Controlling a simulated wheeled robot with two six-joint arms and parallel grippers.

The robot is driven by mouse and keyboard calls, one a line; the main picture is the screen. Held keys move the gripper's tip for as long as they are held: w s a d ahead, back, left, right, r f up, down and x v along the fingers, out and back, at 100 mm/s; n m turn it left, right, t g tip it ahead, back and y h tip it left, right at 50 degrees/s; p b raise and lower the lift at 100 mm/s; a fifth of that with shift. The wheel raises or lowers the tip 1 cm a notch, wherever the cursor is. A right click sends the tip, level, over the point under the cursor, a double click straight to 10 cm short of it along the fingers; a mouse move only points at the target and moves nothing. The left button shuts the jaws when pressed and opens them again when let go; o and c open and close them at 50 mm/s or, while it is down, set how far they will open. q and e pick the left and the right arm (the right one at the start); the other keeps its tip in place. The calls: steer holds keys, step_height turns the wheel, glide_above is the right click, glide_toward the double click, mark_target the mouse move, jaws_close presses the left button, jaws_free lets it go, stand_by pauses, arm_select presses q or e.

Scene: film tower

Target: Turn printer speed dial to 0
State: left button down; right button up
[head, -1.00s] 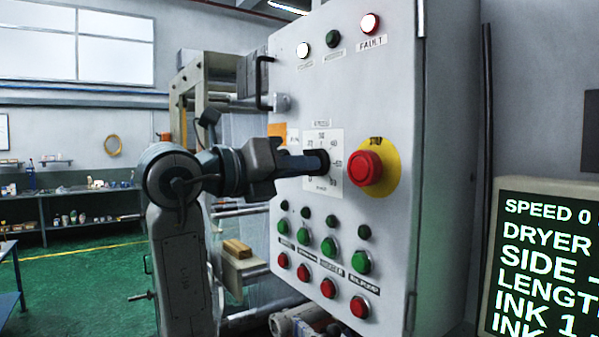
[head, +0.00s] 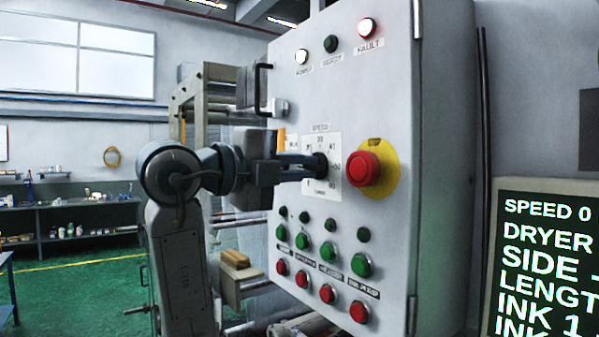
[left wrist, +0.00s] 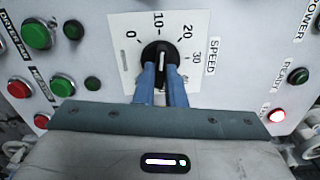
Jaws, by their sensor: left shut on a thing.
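The speed dial is a black knob (head: 321,160) on a white scale plate (head: 334,143) on the upper front of the grey control cabinet. In the left wrist view the knob (left wrist: 160,53) sits amid the marks 0, 10, 20 and 30. A pale line on the knob points up, roughly toward 10; the exact reading is hard to tell. My left gripper (head: 308,166) reaches in from the left and is shut on the knob, with one blue finger on each side. The fingers cover the knob's lower part in the left wrist view. My right gripper is not in view.
A red stop button (head: 363,169) on a yellow disc is close right of the dial. Green and red buttons (head: 329,250) fill the panel below. A screen (head: 545,260) at the right reads SPEED 0. A door handle (head: 261,88) juts out at the upper left.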

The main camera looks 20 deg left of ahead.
arm_select(q)
steer(key=n+b, duration=0.1)
steer(key=n, duration=0.4)
steer(key=shift+n, duration=0.3)
steer(key=n+b, duration=0.1)
steer(key=n, duration=0.3)
steer(key=shift+r+n, duration=0.15)
steer(key=shift+n, duration=0.25)
steer(key=c, duration=1.5)
jaws_free()
steer(key=shift+a, duration=0.1)
